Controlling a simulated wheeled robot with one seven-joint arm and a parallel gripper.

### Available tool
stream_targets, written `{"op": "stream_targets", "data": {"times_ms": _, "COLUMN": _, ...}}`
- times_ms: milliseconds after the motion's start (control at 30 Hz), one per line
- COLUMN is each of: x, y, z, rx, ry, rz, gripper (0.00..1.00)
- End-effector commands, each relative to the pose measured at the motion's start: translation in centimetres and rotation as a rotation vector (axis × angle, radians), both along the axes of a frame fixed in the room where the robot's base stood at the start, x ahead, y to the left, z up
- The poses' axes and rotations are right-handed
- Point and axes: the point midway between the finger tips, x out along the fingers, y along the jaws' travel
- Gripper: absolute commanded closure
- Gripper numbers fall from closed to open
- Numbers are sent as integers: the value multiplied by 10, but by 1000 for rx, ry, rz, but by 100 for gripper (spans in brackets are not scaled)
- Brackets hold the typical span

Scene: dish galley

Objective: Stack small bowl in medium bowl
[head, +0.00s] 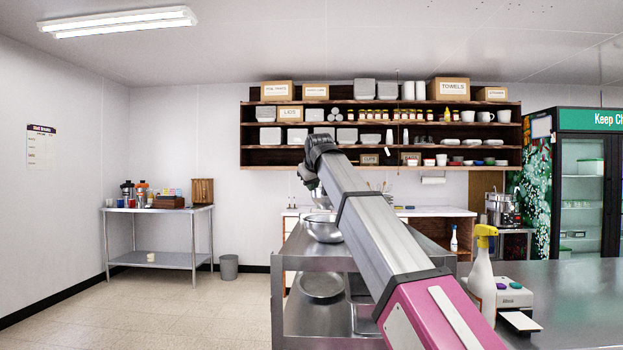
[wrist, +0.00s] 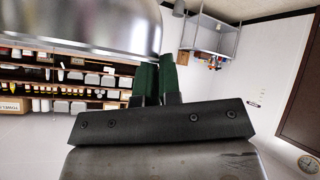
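A shiny metal bowl, the small bowl (wrist: 80,22), fills the upper left of the wrist view. My gripper (wrist: 157,68) has its two green fingers close together at that bowl's edge, one on either side of the wall. In the head view the small bowl (head: 321,201) shows partly below my dark wrist, above a wider metal bowl. That wider bowl, apparently the medium bowl (head: 321,230), sits on the top of a steel cart (head: 300,247). My arm hides its right side. The fingertips are hard to make out in the head view.
The cart's lower shelf holds a round metal dish (head: 321,284) and other metalware. A spray bottle (head: 482,280) and a small white device (head: 513,298) stand on the steel counter (head: 580,300) at right. A stocked wall shelf (head: 380,131) is behind.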

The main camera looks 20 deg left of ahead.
Motion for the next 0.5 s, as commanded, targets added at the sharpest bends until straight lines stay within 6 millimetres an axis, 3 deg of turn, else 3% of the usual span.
{"op": "stream_targets", "data": {"times_ms": 500, "x": 0, "y": 0, "z": -45, "rx": -1, "ry": 0, "rz": 1, "gripper": 100}}
